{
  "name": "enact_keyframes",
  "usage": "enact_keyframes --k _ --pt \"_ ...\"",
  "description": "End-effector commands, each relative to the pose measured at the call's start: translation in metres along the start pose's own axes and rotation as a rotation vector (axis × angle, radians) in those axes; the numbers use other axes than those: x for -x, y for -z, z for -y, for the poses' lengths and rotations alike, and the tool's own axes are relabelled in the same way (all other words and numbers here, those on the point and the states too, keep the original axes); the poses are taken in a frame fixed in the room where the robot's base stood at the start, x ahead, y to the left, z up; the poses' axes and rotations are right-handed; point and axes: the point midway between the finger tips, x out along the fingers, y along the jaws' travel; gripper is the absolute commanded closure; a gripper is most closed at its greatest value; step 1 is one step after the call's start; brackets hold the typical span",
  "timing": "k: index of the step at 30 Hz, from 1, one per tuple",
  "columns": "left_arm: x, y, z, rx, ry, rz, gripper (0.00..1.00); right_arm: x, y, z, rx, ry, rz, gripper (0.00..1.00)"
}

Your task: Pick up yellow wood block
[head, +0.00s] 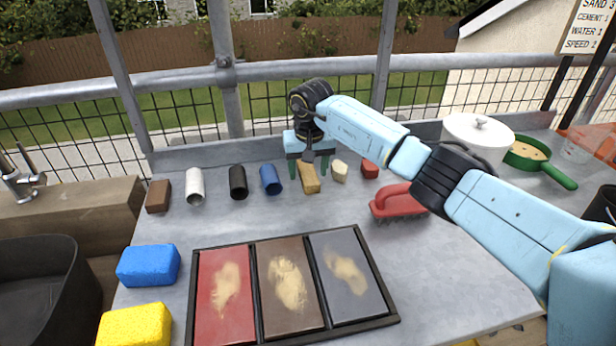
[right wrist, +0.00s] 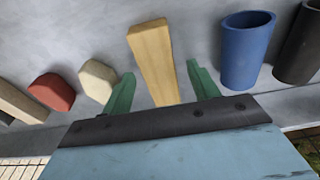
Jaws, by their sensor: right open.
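The yellow wood block (head: 310,181) lies on the grey table near the back, in the row of small items. My right gripper (head: 308,172) is over it, with its green fingers apart. In the right wrist view the yellow wood block (right wrist: 153,62) lies between the two open fingers of my right gripper (right wrist: 163,88), with a gap on either side. Its near end is hidden behind the gripper body. My left gripper is in neither view.
A blue cylinder (head: 270,180) stands left of the block, and a cream piece (head: 340,172) and a red piece (head: 370,168) lie to its right. A red brush (head: 398,204) and a three-panel tray (head: 193,320) are nearer. A raised ledge (head: 215,158) runs behind.

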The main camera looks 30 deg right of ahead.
Motion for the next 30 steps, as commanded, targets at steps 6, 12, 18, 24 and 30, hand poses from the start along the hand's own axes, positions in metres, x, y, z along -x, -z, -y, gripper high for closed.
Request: enact_keyframes --k 6,12,18,24,30 --pt "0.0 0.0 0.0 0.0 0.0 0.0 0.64 0.001 0.0 0.0 0.0 0.0 0.0 0.6" --pt "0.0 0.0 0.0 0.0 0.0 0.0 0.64 0.001 0.0 0.0 -0.001 0.0 0.0 0.86" --pt "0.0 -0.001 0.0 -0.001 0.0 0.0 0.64 0.001 0.0 0.0 -0.001 0.0 -0.001 0.89" --pt "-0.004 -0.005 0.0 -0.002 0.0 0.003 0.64 0.018 0.004 -0.001 -0.002 0.0 -0.005 0.89" --pt "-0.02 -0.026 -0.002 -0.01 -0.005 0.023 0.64 0.06 0.01 -0.001 0.0 -0.001 -0.005 0.89"
